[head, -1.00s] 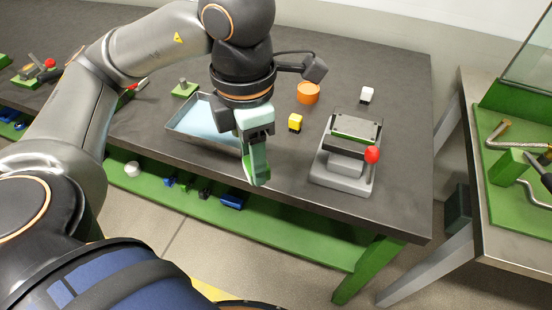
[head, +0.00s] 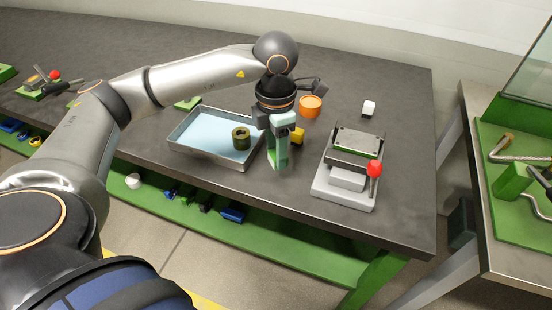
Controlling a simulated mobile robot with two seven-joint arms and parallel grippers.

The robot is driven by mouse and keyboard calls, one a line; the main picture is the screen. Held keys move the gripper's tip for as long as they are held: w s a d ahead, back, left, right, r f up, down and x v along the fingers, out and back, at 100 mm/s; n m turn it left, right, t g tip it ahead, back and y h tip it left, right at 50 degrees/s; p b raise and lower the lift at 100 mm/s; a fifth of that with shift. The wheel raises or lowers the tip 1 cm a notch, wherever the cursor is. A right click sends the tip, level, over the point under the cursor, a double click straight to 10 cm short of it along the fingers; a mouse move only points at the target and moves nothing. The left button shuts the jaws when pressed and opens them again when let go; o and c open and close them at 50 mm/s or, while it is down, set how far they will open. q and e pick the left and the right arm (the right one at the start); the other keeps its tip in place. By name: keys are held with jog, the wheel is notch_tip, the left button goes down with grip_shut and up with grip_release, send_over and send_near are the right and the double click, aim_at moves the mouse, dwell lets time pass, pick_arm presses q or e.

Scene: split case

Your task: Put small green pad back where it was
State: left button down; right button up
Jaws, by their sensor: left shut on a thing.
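My left gripper (head: 280,160) points down over the front part of the dark table, between the metal tray and the grey press fixture. Its pale green fingers are shut on a small green thing, which fits the small green pad; the fingers hide most of it, so its outline is unclear. The grey press fixture (head: 345,188) stands to the right of the gripper, apart from it. It has a dark top plate with a green edge below and a red-knobbed lever (head: 375,169). My right gripper is not in view.
A metal tray (head: 180,144) with a pale blue floor holds an olive ring (head: 241,139). The table's front right is clear.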

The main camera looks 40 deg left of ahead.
pick_arm(q)
jog(key=shift+f, duration=1.55)
jog(key=shift+f, duration=0.2)
jog(key=shift+c, duration=1.7)
grip_release()
jog(key=shift+r, duration=0.15)
notch_tip(320, 180, up, 12)
jog(key=shift+p, duration=0.3)
jog(key=shift+r, duration=0.1)
